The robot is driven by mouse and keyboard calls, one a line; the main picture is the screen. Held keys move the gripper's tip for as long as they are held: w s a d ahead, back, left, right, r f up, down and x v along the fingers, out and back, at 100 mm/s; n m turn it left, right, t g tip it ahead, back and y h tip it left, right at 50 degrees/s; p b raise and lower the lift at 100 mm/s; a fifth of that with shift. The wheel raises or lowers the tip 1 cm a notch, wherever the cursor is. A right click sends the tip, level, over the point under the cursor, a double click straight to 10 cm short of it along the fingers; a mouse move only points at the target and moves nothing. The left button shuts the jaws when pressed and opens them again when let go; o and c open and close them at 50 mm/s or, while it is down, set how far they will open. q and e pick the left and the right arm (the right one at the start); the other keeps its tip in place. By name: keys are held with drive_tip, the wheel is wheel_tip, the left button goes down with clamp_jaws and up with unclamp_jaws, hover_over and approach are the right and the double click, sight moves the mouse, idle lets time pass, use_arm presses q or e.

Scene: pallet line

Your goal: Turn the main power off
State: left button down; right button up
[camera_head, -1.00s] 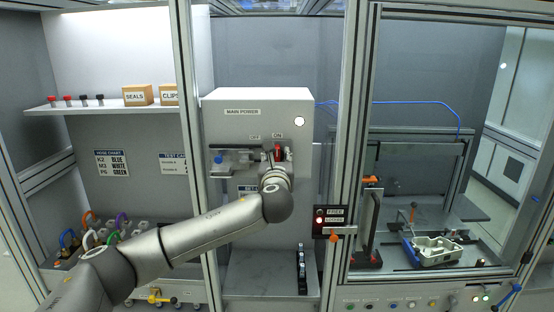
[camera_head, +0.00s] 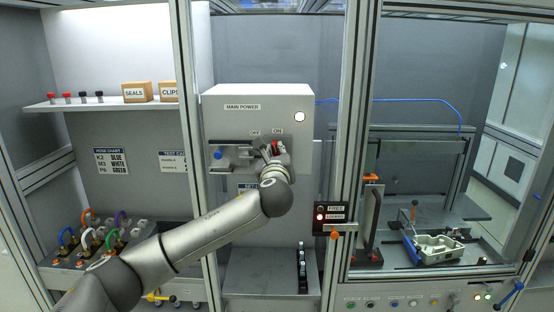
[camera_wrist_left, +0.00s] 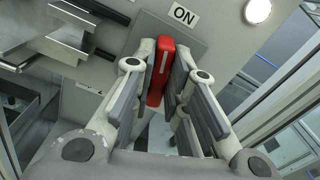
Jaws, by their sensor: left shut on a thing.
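The grey main power box (camera_head: 220,112) hangs in the middle bay, with OFF and ON labels on its front. Its red switch handle (camera_wrist_left: 157,72) stands under the ON label (camera_wrist_left: 184,15) in the left wrist view; only a little of it shows in the head view (camera_head: 275,147). My left gripper (camera_wrist_left: 166,62) is shut on the red handle, one finger on each side. In the head view my left gripper (camera_head: 270,150) covers much of the handle. A round white lamp (camera_head: 299,117) shows bright on the box. My right gripper is out of view.
A metal slide with a blue knob (camera_head: 217,155) sits left of the handle, under OFF. Frame posts (camera_head: 346,150) stand on both sides of the bay. A panel with a red light at LOCKED (camera_head: 332,217) is at lower right.

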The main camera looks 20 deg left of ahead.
use_arm(q)
drive_tip(key=shift+s+a+f+n+b, duration=0.15)
drive_tip(key=shift+n+b, duration=1)
drive_tip(key=shift+n, duration=1.3)
drive_tip(key=shift+w+f+n+b, duration=0.1)
drive_tip(key=shift+n+b, duration=1)
drive_tip(key=shift+n, duration=1.3)
drive_tip(key=shift+s+a+f+n+b, duration=0.15)
drive_tip(key=shift+n+b, duration=1)
drive_tip(key=shift+n, duration=1.3)
drive_tip(key=shift+w+d, duration=0.1)
drive_tip(key=c, duration=1.4)
unclamp_jaws()
drive_tip(key=shift+c, duration=0.2)
drive_tip(key=v, duration=1.2)
